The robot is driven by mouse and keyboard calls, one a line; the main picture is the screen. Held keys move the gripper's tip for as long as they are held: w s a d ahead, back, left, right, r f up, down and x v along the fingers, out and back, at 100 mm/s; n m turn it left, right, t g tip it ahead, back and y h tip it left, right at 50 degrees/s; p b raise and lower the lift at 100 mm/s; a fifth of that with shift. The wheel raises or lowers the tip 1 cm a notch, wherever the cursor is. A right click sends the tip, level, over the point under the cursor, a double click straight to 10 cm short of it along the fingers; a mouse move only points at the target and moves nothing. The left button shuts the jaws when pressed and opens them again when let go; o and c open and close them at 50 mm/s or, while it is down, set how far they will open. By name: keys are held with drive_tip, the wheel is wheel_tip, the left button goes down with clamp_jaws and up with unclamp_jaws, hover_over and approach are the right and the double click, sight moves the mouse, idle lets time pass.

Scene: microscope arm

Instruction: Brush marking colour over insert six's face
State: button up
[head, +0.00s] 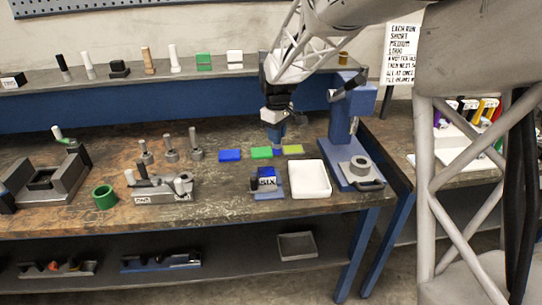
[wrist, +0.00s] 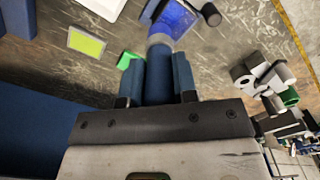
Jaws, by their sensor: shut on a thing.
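Insert six (head: 267,184) sits on the bench in a small blue holder, with the word SIX on its face. In the wrist view insert six (wrist: 176,18) shows at the top edge, its face bright blue. My gripper (head: 277,133) is behind it in the head view, low over the bench by the colour pads. It is shut on a slim marking tool (wrist: 160,42) with a pale grey end, pointing down.
Blue (head: 230,155), green (head: 261,153) and yellow-green (head: 292,149) pads lie in a row behind insert six. A white tray (head: 325,182) stands right of it, then a blue press (head: 340,145). Several grey tools and a green ring (head: 104,197) are left.

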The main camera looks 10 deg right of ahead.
drive_tip(key=shift+w, duration=0.1)
drive_tip(key=shift+w, duration=0.3)
drive_tip(key=shift+f, duration=0.1)
idle(0.3)
